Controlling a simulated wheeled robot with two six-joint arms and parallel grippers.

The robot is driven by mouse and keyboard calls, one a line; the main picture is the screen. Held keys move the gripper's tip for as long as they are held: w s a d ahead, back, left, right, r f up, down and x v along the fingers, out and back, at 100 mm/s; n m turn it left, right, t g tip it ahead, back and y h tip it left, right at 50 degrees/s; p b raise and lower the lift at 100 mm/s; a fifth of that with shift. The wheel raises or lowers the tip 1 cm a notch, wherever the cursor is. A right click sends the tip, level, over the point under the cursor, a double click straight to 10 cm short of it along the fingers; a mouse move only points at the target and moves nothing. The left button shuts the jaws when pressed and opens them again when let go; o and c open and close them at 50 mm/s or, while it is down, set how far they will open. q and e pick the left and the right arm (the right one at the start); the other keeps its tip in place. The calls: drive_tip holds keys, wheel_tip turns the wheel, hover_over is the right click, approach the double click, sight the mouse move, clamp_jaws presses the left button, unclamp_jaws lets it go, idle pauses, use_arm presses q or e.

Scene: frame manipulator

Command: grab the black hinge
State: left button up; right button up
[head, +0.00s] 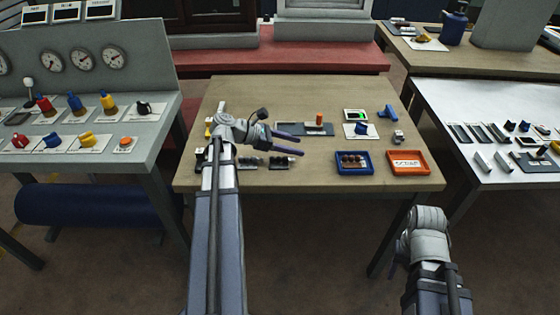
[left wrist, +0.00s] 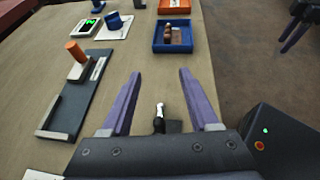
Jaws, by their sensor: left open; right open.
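A small dark part with a bright silver pin, which looks like the black hinge (left wrist: 172,126), shows in the left wrist view between the bases of my fingers, partly hidden by the gripper body. In the head view several small black-and-silver parts lie in a row on the wooden table, one of them (head: 282,162) just below my left gripper's fingers. I cannot tell from the head view which is the hinge. My left gripper (head: 299,145) is open and empty, over the table; its fingers also show in the left wrist view (left wrist: 159,76). My right gripper (head: 398,256) hangs off the table's front right.
A grey fixture with an orange peg (head: 319,119) stands behind the left gripper. A blue tray (head: 354,174) holding brown parts and an orange scrap tray (head: 422,170) sit to the right. A blue part (head: 361,130) lies on a white card. The table's front strip is clear.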

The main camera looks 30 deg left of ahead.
sight(281, 157)
use_arm(q)
drive_tip(key=shift+o, duration=0.3)
drive_tip(key=s+a+n+y, duration=0.1)
drive_tip(key=s+a, duration=0.1)
drive_tip(key=s, duration=0.1)
drive_tip(key=s+a+n+t+y, duration=0.1)
drive_tip(key=s+a, duration=0.1)
drive_tip(key=a, duration=0.1)
drive_tip(key=s+a+n+y, duration=0.1)
drive_tip(key=s+a, duration=0.1)
drive_tip(key=s, duration=0.1)
drive_tip(key=shift+s+a+f+t, duration=0.2)
drive_tip(key=shift+s+f+t, duration=0.1)
drive_tip(key=shift+f, duration=0.1)
drive_tip(key=shift+b+x, duration=1.85)
drive_tip(key=shift+x, duration=2.1)
drive_tip(key=shift+a+f, duration=0.15)
clamp_jaws()
